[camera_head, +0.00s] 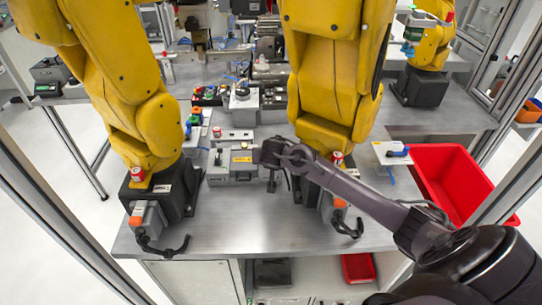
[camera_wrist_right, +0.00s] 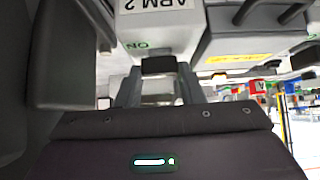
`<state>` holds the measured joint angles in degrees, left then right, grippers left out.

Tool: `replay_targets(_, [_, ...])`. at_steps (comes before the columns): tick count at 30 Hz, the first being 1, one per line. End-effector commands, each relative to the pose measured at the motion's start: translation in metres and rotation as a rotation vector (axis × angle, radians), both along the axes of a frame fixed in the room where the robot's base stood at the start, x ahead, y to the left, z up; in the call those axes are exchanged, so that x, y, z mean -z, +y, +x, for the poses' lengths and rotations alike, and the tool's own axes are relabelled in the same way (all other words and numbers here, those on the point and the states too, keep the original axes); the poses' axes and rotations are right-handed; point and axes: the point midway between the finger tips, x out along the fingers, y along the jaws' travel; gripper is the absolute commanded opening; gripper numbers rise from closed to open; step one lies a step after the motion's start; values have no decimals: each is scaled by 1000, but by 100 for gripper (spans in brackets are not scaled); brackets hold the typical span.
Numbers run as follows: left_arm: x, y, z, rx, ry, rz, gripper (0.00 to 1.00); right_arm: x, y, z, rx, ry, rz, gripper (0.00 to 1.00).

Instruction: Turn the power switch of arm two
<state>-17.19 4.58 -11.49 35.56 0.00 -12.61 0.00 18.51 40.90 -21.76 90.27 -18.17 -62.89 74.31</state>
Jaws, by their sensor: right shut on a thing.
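A light grey box (camera_wrist_right: 160,32) fills the top of the right wrist view. It carries an upside-down "ARM 2" label (camera_wrist_right: 170,4) and a green "ON" mark (camera_wrist_right: 137,44). A black power switch (camera_wrist_right: 158,65) sticks out of this box. My right gripper (camera_wrist_right: 158,84) is shut on the switch, one finger on each side. In the head view my right gripper (camera_head: 262,154) is beside a grey control box (camera_head: 232,168) between the two front yellow arms, and the switch is too small to make out. My left gripper is not in view.
Two large yellow arms, left (camera_head: 125,95) and right (camera_head: 335,75), stand close on either side on the metal table (camera_head: 240,225). A red bin (camera_head: 455,180) is at the right. The table's front strip is mostly clear, with black cables near the arm bases.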

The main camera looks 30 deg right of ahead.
Motion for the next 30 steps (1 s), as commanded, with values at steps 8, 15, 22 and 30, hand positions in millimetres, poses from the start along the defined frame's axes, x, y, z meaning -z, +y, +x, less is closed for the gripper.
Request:
replay_targets(8, [-29,-1,0,0,0,-1,50,-3,-3,-2,-205,4,3,12])
replay_targets(15, [-29,-1,0,0,0,-1,50,0,-2,-1,-250,0,0,12])
replay_targets(22, [-29,-1,0,0,0,-1,50,0,-2,-1,-249,1,0,44])
replay_targets(30, [-29,-1,0,-1,0,-1,50,0,-2,-2,-247,1,0,44])
